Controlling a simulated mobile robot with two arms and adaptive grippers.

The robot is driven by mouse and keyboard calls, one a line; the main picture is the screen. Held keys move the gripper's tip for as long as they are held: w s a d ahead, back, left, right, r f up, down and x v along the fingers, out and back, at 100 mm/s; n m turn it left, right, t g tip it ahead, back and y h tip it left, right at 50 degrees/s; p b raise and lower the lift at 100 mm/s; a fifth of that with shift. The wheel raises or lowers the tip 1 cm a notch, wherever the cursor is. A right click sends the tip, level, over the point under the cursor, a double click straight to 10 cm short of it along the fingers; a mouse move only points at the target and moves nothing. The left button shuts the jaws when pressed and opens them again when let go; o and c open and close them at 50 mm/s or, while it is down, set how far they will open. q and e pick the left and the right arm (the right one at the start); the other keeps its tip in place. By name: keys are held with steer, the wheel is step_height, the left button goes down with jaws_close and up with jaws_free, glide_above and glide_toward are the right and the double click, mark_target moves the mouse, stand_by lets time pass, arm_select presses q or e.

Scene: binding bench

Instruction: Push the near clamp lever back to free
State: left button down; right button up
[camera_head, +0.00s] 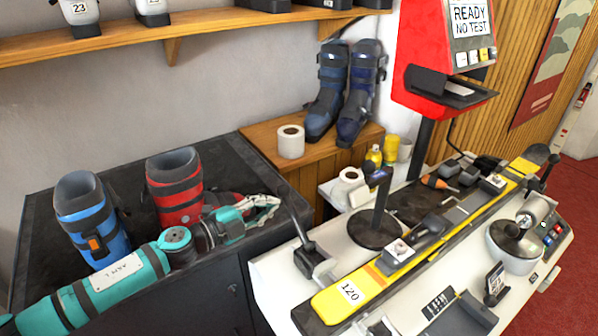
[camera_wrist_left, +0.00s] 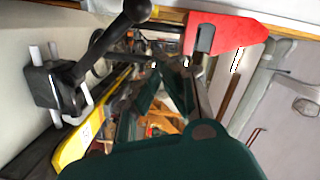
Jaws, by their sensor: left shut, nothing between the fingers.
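The near clamp (camera_head: 310,260) stands at the near left end of the bench, beside the tail of the yellow ski (camera_head: 345,294). Its black lever (camera_head: 298,222) rises from the clamp body and leans up and to the left. In the left wrist view the clamp (camera_wrist_left: 58,92) is at the left, and its lever knob (camera_wrist_left: 135,10) is at the top. My left gripper (camera_head: 270,201) is shut and empty, just left of the lever, with a small gap seeming to show between them. My right gripper is not in view.
A blue boot (camera_head: 85,215) and a red boot (camera_head: 174,185) stand on the dark cabinet beside my left arm. A round-based stand (camera_head: 376,230) is on the white bench behind the ski. A red machine (camera_head: 430,60) rises at the back.

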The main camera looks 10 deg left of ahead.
arm_select(q)
steer(key=n, duration=0.2)
steer(key=p, duration=0.3)
glide_above(291, 207)
steer(key=s+d, duration=0.1)
steer(key=d, duration=0.2)
steer(key=shift+w+a+f+b, duration=0.2)
steer(key=shift+a+f+b, duration=0.05)
steer(key=shift+a+f, duration=0.25)
steer(key=shift+w+a+f+b, duration=0.15)
steer(key=shift+a+f+b, duration=0.05)
steer(key=shift+a+f, duration=0.45)
steer(key=shift+a, duration=0.4)
steer(key=shift+w, duration=0.1)
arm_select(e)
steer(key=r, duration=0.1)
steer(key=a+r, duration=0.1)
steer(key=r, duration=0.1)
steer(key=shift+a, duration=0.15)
arm_select(q)
steer(key=shift+d, duration=0.1)
